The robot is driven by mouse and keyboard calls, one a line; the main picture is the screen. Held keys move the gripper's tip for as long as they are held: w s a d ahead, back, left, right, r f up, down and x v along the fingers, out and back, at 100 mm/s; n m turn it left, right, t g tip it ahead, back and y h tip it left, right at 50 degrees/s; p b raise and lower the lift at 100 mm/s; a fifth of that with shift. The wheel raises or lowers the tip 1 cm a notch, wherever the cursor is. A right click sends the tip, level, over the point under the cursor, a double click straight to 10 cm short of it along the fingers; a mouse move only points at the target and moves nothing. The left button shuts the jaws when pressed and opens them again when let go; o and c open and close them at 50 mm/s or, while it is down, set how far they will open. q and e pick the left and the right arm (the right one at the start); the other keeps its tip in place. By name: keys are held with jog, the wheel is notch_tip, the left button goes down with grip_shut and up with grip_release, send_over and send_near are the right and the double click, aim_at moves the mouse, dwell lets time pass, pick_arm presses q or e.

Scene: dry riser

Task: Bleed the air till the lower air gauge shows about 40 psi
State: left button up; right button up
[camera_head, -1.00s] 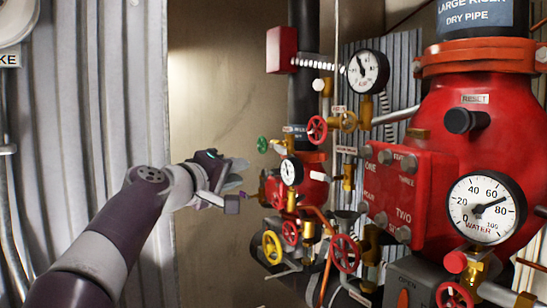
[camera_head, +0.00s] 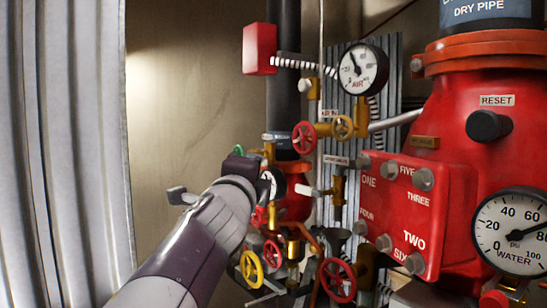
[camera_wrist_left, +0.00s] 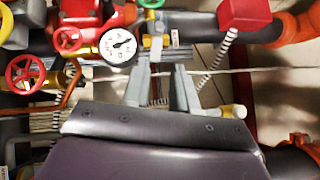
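The upper gauge marked AIR (camera_head: 362,70) is clear in the head view. A smaller white gauge (camera_head: 272,184) sits lower, mostly hidden behind my left gripper. It shows whole in the left wrist view (camera_wrist_left: 117,46), its needle legible but its numbers too small to read. My left gripper (camera_wrist_left: 163,70) is open, its two grey fingers apart beside this gauge. A brass and grey fitting (camera_wrist_left: 155,35) shows just beyond the fingertips; I cannot tell whether they touch it. In the head view, my left wrist hides the fingertips. My right gripper is not in view.
A green handle (camera_head: 239,150) is partly hidden by my left wrist. Red (camera_head: 304,137) and yellow (camera_head: 251,268) handwheels crowd the pipes. The red valve body (camera_head: 450,150) and WATER gauge (camera_head: 515,232) stand at right. A corrugated wall (camera_head: 65,150) is at left.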

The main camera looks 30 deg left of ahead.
pick_arm(q)
jog(key=x, duration=0.5)
jog(key=f+p+x, duration=0.1)
jog(key=x, duration=0.2)
jog(key=shift+w+a+r, duration=0.1)
jog(key=shift+w+a, duration=0.1)
jog(key=shift+w, duration=0.1)
jog(key=shift+w+a+r, duration=0.2)
jog(key=shift+w+r, duration=0.05)
jog(key=shift+w, duration=0.2)
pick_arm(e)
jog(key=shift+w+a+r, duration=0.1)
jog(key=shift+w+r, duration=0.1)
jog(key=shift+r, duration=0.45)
pick_arm(q)
jog(key=shift+w, duration=0.2)
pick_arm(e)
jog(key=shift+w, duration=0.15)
pick_arm(q)
jog(key=shift+f, duration=0.1)
grip_shut()
jog(key=r+n+g+p, duration=0.1)
jog(key=n+g+p, duration=0.1)
jog(key=p, duration=0.6)
jog(key=shift+f, duration=0.3)
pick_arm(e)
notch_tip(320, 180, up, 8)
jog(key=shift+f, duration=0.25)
